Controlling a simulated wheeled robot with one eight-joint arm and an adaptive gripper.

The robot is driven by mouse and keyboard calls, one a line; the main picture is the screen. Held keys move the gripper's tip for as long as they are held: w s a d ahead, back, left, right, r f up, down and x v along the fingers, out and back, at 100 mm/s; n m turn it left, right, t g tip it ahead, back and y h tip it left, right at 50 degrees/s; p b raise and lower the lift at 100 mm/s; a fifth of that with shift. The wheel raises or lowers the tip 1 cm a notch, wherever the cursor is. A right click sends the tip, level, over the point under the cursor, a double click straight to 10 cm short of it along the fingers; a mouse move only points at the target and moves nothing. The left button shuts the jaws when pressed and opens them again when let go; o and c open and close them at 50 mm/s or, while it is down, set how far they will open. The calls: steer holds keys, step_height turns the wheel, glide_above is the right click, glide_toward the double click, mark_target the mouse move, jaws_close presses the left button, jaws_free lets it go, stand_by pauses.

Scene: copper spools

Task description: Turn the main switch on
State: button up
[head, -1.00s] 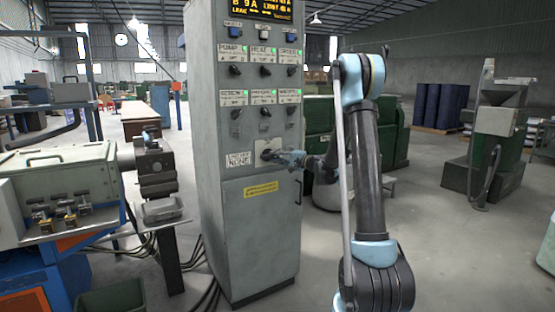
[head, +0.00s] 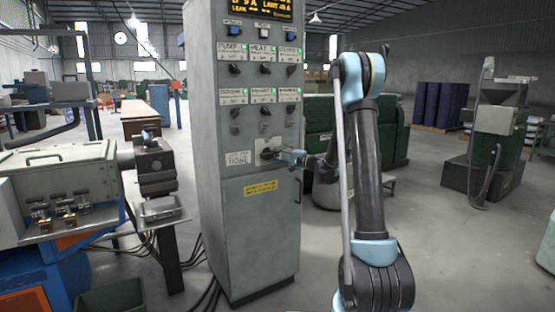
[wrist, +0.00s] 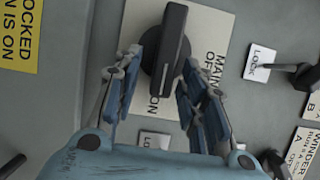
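The main switch (wrist: 172,40) is a black bar handle on a round base. It sits on a cream plate (wrist: 219,24) with partly covered "MAIN", "OF" and "ON" lettering. In the wrist view the handle runs nearly upright, leaning slightly right at the top. My gripper (wrist: 160,66) has one blue finger on each side of the handle's lower part, with narrow gaps showing; contact is not clear. In the head view my gripper (head: 281,156) is at the cabinet front, partly covering the switch (head: 267,151).
The grey cabinet (head: 250,220) carries several smaller knobs above the switch and a yellow label (head: 261,188) below. A "LOCK" tag (wrist: 260,62) and a small dark lever (wrist: 305,76) are right of the switch in the wrist view. A lathe-like machine (head: 60,170) stands left.

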steer(key=v, duration=1.1)
steer(key=shift+d+f, duration=0.2)
steer(key=shift+d, duration=0.15)
steer(key=shift+s, duration=0.15)
steer(key=s+f+n+g+h, duration=0.2)
steer(key=s+n+g+h, duration=0.3)
steer(key=s, duration=1.7)
steer(key=s+d+f+g+h, duration=0.1)
steer(key=s+d+f+h, duration=0.2)
steer(key=s, duration=0.5)
steer(key=s+d+f+n+h, duration=0.1)
steer(key=s+d+f+h, duration=0.2)
steer(key=s+d, duration=0.4)
steer(key=s+d+f+n+g+h, duration=0.1)
steer(key=s+d+f+h, duration=0.3)
steer(key=s, duration=0.7)
steer(key=shift+d+f+g, duration=0.3)
steer(key=shift+d+f, duration=0.3)
steer(key=shift+f, duration=0.25)
